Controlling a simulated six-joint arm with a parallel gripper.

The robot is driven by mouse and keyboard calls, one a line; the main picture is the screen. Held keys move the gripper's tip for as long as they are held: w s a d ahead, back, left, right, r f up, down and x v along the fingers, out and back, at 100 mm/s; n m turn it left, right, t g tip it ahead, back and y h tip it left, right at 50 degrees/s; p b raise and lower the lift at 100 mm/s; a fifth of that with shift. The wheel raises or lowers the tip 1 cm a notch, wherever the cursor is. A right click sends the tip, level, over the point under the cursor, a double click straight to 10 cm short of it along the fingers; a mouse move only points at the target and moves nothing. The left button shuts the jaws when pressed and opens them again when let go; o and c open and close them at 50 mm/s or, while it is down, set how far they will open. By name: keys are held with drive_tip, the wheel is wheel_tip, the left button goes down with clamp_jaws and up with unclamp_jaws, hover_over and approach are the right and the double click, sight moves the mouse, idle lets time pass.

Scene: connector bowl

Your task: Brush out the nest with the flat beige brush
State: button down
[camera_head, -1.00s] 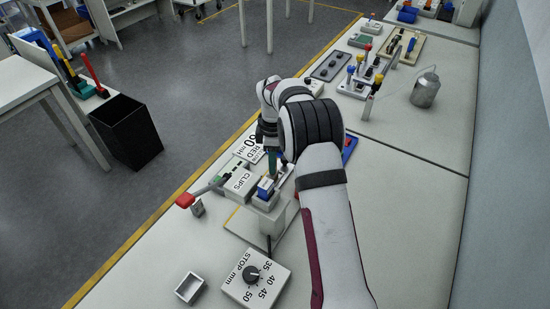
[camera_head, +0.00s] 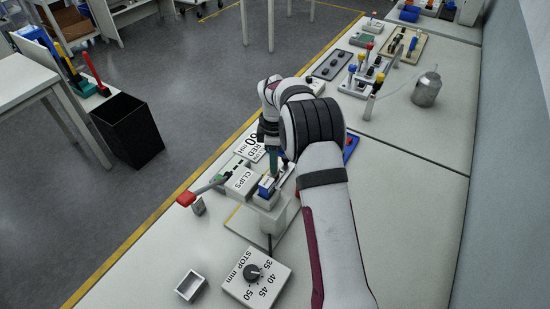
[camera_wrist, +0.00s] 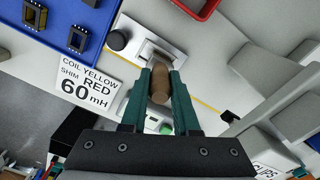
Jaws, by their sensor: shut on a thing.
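My gripper (camera_wrist: 161,82) has green fingers shut on a brownish-beige handle, which I take to be the flat beige brush (camera_wrist: 160,88). The handle runs away from the wrist camera, and I cannot make out the bristles. Beyond the fingertips in the wrist view is a pale block with a recess (camera_wrist: 152,48), possibly the nest; I cannot tell whether the brush touches it. In the head view my gripper (camera_head: 273,163) points down over the bench, close to a small blue and white block (camera_head: 267,187). My arm hides part of this area, and the brush cannot be made out there.
A STOP mm dial box (camera_head: 256,278) and a small white open box (camera_head: 190,286) lie nearer. A blue tray (camera_wrist: 75,22) holds dark coil parts.

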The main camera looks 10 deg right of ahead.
drive_tip(key=shift+w+d, duration=0.5)
drive_tip(key=shift+d, duration=0.05)
drive_tip(key=shift+s+a+r, duration=0.1)
drive_tip(key=shift+s+a, duration=0.45)
drive_tip(key=shift+a, duration=0.05)
drive_tip(key=shift+w+d, duration=0.55)
drive_tip(key=shift+d, duration=0.05)
drive_tip(key=shift+s+a, duration=0.55)
drive_tip(key=shift+a, duration=0.05)
wheel_tip(320, 180, up, 9)
drive_tip(key=shift+f, duration=0.1)
drive_tip(key=shift+f, duration=0.1)
drive_tip(key=shift+w+d+f, duration=0.2)
drive_tip(key=shift+f, duration=1.05)
drive_tip(key=shift+w+d+f, duration=0.15)
drive_tip(key=shift+d+f, duration=0.05)
drive_tip(key=shift+f, duration=1.05)
drive_tip(key=shift+w+d+f, duration=0.2)
drive_tip(key=shift+f, duration=1.05)
